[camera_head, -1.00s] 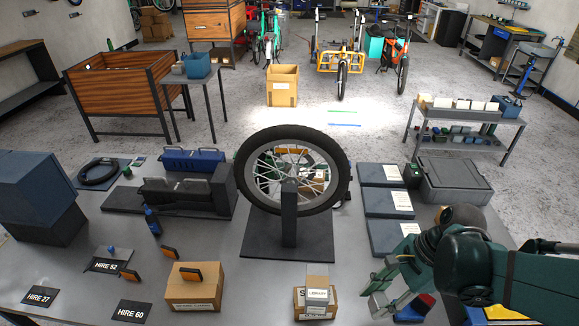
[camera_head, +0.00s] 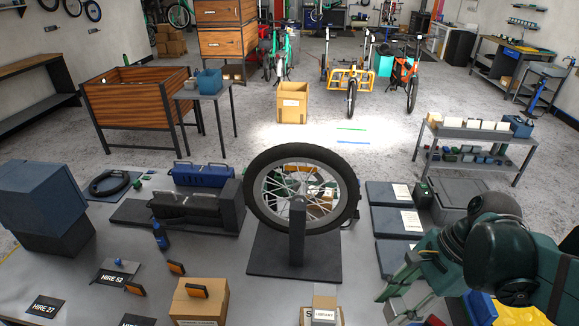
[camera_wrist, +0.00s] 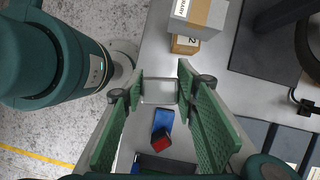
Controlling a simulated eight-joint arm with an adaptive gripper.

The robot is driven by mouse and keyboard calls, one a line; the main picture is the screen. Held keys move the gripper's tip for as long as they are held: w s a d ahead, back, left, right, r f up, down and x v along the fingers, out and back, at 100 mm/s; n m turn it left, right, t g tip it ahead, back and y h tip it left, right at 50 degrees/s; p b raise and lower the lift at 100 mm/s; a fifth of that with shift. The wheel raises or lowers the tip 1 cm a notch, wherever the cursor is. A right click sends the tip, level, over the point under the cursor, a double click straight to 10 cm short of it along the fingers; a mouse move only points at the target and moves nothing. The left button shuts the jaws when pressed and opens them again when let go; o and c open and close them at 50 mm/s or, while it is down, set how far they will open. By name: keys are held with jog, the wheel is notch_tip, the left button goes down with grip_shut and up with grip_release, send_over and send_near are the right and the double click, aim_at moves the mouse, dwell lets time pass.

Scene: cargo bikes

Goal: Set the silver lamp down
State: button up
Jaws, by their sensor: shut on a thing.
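My gripper (camera_wrist: 159,88) has green fingers, shut on the silver lamp (camera_wrist: 159,92), a small pale grey block held between the fingertips in the wrist view. In the head view my gripper (camera_head: 392,290) is at the lower right, right of the wheel stand, over the front part of the grey bench. The lamp is mostly hidden by the fingers there, and I cannot tell whether it touches the bench. A blue block (camera_wrist: 162,121) and a red-and-black block (camera_wrist: 154,150) lie below the fingers in the wrist view.
A spoked wheel (camera_head: 255,205) stands on a dark base (camera_head: 265,265). Flat dark cases (camera_head: 396,221) lie behind my gripper.

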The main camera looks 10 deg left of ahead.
aim_at(395, 304)
notch_tip(395, 304, up, 10)
jog(key=shift+f, duration=0.25)
jog(key=shift+w+a+r, duration=0.15)
jog(key=shift+r, duration=0.15)
jog(key=w+a+r+n+g, duration=0.1)
jog(key=w+a+r+n, duration=0.15)
jog(key=w+a, duration=0.6)
jog(key=w+a+r+n, duration=0.1)
jog(key=w+a+r, duration=0.3)
jog(key=w+a, duration=0.5)
jog(key=w+a+n+g+h+p, duration=0.15)
jog(key=a+n, duration=0.25)
jog(key=a, duration=3.5)
jog(key=s+a+f+n, duration=0.1)
jog(key=s+a+f, duration=0.1)
jog(key=s+a, duration=0.65)
jog(key=s+a+f+n+h+p, duration=0.15)
jog(key=s+a, duration=0.25)
jog(key=a, duration=1)
jog(key=s+a+f+n, duration=0.1)
jog(key=s+a+f, duration=0.2)
jog(key=s+a, duration=0.65)
notch_tip(395, 304, down, 18)
jog(key=w+a, duration=0.2)
jog(key=shift+a+f+g, duration=0.2)
jog(key=shift+a+g, duration=0.15)
jog(key=shift+a, duration=0.05)
